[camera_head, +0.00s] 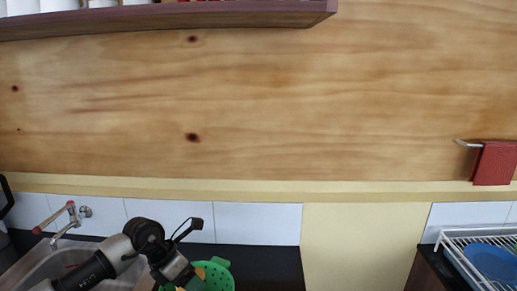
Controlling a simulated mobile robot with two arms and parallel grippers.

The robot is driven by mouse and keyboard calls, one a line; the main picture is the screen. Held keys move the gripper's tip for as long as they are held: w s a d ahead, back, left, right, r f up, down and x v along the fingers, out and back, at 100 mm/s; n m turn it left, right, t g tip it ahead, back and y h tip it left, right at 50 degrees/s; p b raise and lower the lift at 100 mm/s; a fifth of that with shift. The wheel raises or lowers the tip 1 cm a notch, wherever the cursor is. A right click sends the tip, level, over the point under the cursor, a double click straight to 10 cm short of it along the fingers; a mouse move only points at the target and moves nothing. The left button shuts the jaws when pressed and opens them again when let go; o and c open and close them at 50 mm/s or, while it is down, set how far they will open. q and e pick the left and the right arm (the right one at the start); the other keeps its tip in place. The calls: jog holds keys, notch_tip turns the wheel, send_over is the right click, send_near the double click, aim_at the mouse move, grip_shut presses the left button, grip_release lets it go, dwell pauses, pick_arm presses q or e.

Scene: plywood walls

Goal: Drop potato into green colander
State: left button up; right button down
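The green colander (220,276) stands on the dark counter at the bottom of the head view, cut off by the lower edge. My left arm reaches in from the lower left. My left gripper (184,277) is at the colander's left side and overlaps it in the picture. Its fingertips are hidden or below the frame, so I cannot tell whether it is open or shut. A small orange-yellow patch shows between gripper and colander; I cannot tell whether it is the potato. No potato is clearly visible. My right gripper is not in view.
A sink (50,262) with a red-handled tap (62,222) is at lower left. A white dish rack (455,243) with a blue bowl (492,262) is at lower right, below a red towel (495,163). A shelf (170,17) overhangs at upper left.

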pick_arm(q)
jog(key=w+n, duration=0.1)
jog(key=w+a+n+t, duration=0.1)
jog(key=n, duration=0.1)
jog(key=shift+f+b, duration=1.4)
jog(key=shift+f, duration=1.6)
jog(key=o, duration=1)
jog(key=shift+o, duration=0.2)
